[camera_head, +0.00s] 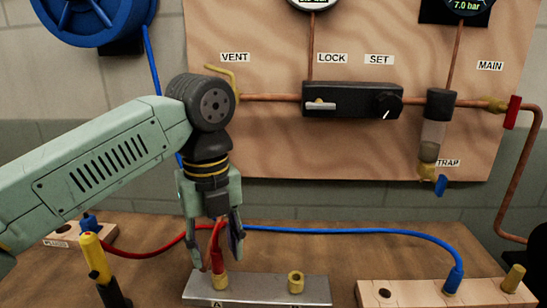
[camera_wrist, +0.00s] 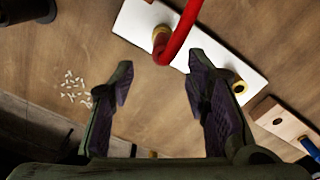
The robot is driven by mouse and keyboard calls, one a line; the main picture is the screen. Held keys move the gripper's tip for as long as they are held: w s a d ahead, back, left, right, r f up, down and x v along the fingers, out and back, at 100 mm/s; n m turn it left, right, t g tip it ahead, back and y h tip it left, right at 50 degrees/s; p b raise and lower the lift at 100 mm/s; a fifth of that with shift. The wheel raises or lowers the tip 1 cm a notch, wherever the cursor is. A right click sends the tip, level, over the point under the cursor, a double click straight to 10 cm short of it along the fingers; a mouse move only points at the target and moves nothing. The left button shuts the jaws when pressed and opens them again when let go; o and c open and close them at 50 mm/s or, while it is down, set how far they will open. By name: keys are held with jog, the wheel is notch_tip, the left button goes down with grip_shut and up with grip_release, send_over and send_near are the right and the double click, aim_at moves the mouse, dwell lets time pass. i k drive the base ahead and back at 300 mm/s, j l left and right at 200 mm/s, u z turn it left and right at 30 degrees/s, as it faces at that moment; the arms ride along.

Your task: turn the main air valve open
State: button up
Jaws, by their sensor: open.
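The main air valve, a brass body with a red handle (camera_head: 512,112), is at the right of the wooden panel in the head view, below the MAIN label (camera_head: 490,65). Its handle stands near upright, across the horizontal copper pipe. My gripper (camera_head: 217,258) is far to the left and lower, pointing down over the bench. It is open, with the red hose (camera_head: 217,240) showing between its fingers. In the wrist view my gripper (camera_wrist: 161,72) is open and the red hose (camera_wrist: 178,38) is beyond the fingertips; I cannot tell whether they touch. The valve is outside the wrist view.
The red hose ends at a brass fitting on a metal plate (camera_head: 255,290). A second brass fitting (camera_head: 296,281) stands beside it. A blue hose (camera_head: 380,232) runs to a wooden block (camera_head: 400,292) at right. The regulator (camera_head: 352,100) and the trap's blue handle (camera_head: 441,185) stick out from the panel.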

aim_at(512, 111)
jog(key=k+l, duration=0.3)
jog(key=k, duration=0.15)
jog(key=k+l, duration=0.25)
jog(key=k, duration=0.15)
